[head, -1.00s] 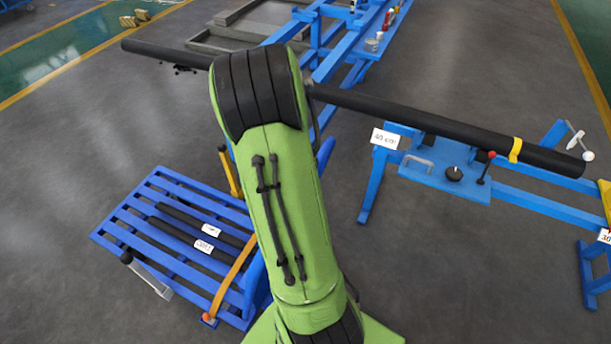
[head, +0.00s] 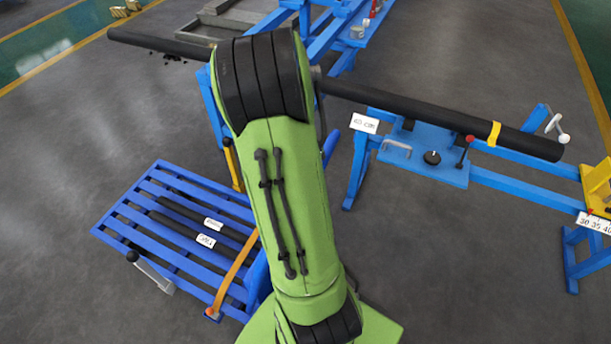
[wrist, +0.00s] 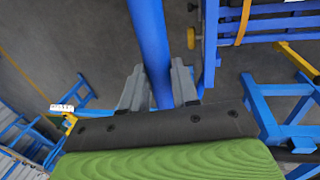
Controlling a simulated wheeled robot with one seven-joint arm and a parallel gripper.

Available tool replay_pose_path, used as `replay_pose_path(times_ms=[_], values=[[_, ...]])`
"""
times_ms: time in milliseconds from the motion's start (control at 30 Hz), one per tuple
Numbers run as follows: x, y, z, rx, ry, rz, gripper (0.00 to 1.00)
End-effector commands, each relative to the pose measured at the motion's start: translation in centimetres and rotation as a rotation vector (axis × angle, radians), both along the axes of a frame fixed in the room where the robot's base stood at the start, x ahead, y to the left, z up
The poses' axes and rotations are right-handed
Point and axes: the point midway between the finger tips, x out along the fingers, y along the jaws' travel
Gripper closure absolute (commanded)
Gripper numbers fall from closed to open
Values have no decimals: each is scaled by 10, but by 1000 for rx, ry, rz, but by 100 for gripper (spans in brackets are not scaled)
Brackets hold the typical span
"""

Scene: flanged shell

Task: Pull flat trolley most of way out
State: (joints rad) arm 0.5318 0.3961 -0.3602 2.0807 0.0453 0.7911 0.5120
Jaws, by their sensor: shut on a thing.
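The flat trolley (head: 128,247) is a low blue slatted platform at the lower left of the head view, with dark bars, white labels and an orange strap on it. Part of it shows at the upper right of the wrist view (wrist: 275,23). My gripper (wrist: 158,86) is shut on a blue bar (wrist: 150,40), with one grey finger on each side. The bar runs up out of the wrist picture beside the trolley; where it joins is not visible. In the head view my green arm hides my gripper and the trolley's right side.
A long black pipe (head: 420,108) crosses behind my arm above blue stands. A blue bench (head: 425,165) with clamps stands at the right, and blue frames are at the back. Bare grey floor (head: 70,140) lies left of the trolley.

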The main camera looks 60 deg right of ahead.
Motion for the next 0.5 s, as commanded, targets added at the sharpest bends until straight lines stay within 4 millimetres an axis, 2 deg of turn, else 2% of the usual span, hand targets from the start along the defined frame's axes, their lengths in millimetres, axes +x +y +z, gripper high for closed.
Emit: replay_pose_path(times_ms=[267,300,433,500], values=[[0,-1,1,-5,-3,0,100],[0,-1,1,-5,-3,0,66],[1,-1,1,-4,-3,1,46],[0,-1,1,-3,-2,1,45]])
